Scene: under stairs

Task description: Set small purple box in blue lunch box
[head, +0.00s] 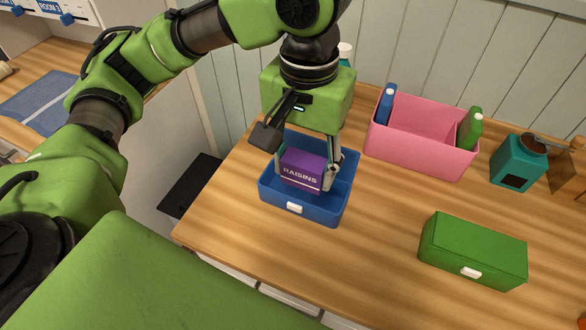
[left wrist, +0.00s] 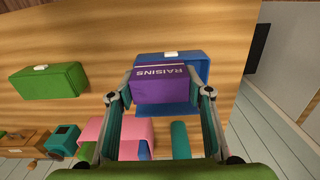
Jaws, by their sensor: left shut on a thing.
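The small purple box (head: 302,170), marked RAISINS, is between the fingers of my left gripper (head: 304,172), which is shut on it. It also shows in the left wrist view (left wrist: 164,86) between both fingers. The blue lunch box (head: 297,208) stands open on the table with a white latch on its front. The purple box is over or within the lunch box's opening; I cannot tell whether it touches the floor of it. In the left wrist view the lunch box (left wrist: 190,64) shows behind the purple box. My right gripper is not in view.
A pink bin (head: 420,150) with a blue bottle (head: 385,104) and a green bottle (head: 470,128) stands behind to the right. A closed green box (head: 472,250) sits at the right front. A teal canister (head: 517,162) stands at the far right. Table between lunch box and green box is clear.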

